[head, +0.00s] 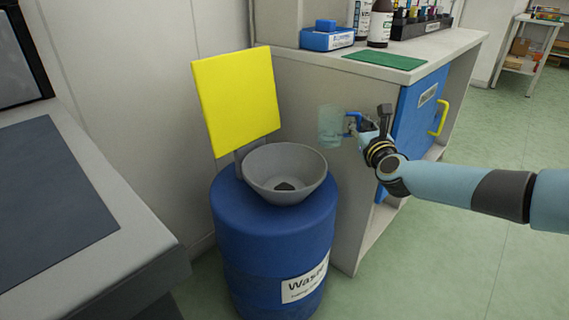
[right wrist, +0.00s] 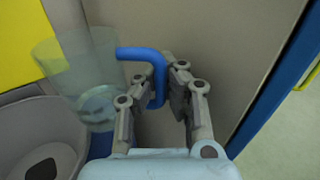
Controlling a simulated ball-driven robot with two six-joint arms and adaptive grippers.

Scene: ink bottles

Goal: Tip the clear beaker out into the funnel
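The clear beaker (head: 331,127) has a blue handle (right wrist: 158,75). It is in the air, roughly upright, to the upper right of the grey funnel (head: 262,165). My right gripper (head: 363,127) is shut on the handle, with the fingers on either side of it in the right wrist view (right wrist: 161,85). The beaker also shows there (right wrist: 80,70), beside the funnel's rim (right wrist: 40,115). A paler patch shows low in the beaker; I cannot tell whether it is liquid. The funnel sits on a blue waste drum (head: 265,235), its dark hole visible. My left gripper is out of view.
A yellow lid (head: 236,100) stands raised behind the funnel. A bench (head: 440,45) with bottles (head: 380,25), a blue box (head: 327,38) and a green mat (head: 385,60) is behind the beaker. A grey counter (head: 120,215) is at left. Floor at right is clear.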

